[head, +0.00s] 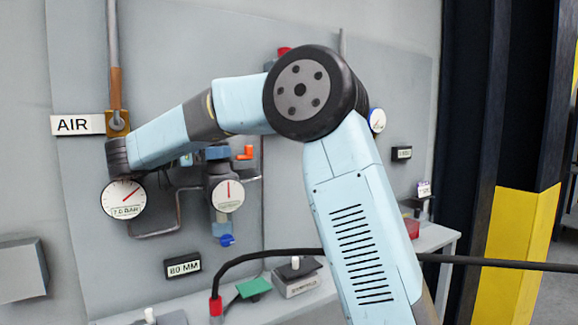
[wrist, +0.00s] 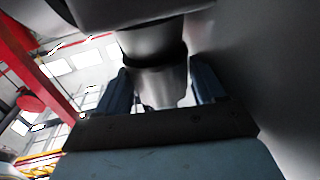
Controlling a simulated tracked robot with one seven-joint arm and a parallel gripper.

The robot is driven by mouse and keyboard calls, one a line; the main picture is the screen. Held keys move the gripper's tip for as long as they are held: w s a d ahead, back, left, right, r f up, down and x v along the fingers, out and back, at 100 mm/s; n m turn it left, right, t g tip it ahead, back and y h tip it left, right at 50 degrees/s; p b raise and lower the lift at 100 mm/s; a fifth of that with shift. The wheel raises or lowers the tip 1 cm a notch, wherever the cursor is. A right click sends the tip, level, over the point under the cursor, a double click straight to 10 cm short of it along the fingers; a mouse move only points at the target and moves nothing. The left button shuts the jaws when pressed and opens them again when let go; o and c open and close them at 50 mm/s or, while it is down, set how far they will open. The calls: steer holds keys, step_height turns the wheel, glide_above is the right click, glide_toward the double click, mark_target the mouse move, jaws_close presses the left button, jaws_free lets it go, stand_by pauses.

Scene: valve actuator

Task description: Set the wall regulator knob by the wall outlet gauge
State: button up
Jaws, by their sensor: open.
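My gripper (wrist: 162,88) is open in the wrist view. Its two dark blue fingers stand on either side of a grey, rounded cylindrical part, which may be the regulator knob; I cannot tell whether they touch it. In the head view my forearm reaches left across the wall panel, and the fingertips cannot be made out. The wall regulator (head: 217,172) is a grey body partly hidden behind the arm. A round white gauge (head: 228,196) on its front has a red needle pointing about straight up. A second gauge (head: 124,198), labelled 7.0 BAR, has its needle toward upper right.
An orange lever (head: 244,153) and bent pipes lie close to the regulator. A clear bowl with a blue end (head: 226,240) hangs below. An AIR sign (head: 77,125) is at left. A bench (head: 300,312) with a black hose runs along the bottom.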

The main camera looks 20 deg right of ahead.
steer(key=shift+t, duration=0.3)
steer(key=shift+s+d+n+t+y, duration=0.1)
steer(key=shift+n+t+y, duration=0.95)
steer(key=shift+t+y, duration=0.1)
steer(key=shift+s+d+n+t+y, duration=0.1)
steer(key=shift+s+n+t+y, duration=0.05)
steer(key=shift+n+t+y, duration=0.95)
steer(key=shift+s+d+n+t+y, duration=0.1)
steer(key=shift+n+t+y, duration=0.95)
steer(key=shift+y, duration=0.1)
steer(key=shift+s+d+n+t+y, duration=0.1)
steer(key=shift+n+t+y, duration=0.35)
steer(key=shift+n+y, duration=0.75)
steer(key=shift+w+d+n+t+y, duration=0.15)
steer(key=shift+n+t+y, duration=0.45)
steer(key=shift+y, duration=1.05)
steer(key=shift+s+d+n+t+y, duration=0.15)
steer(key=shift+n+t+y, duration=0.1)
steer(key=shift+n+y, duration=1.05)
steer(key=shift+y, duration=0.75)
steer(key=shift+d+f+n+g+y, duration=0.15)
steer(key=shift+n+g+y, duration=0.35)
steer(key=shift+n+y, duration=1.15)
steer(key=shift+d+r+n+g+y, duration=0.15)
steer(key=shift+n+g+y, duration=0.35)
steer(key=shift+n+y, duration=1.15)
steer(key=shift+g+y, duration=0.4)
steer(key=shift+y, duration=0.8)
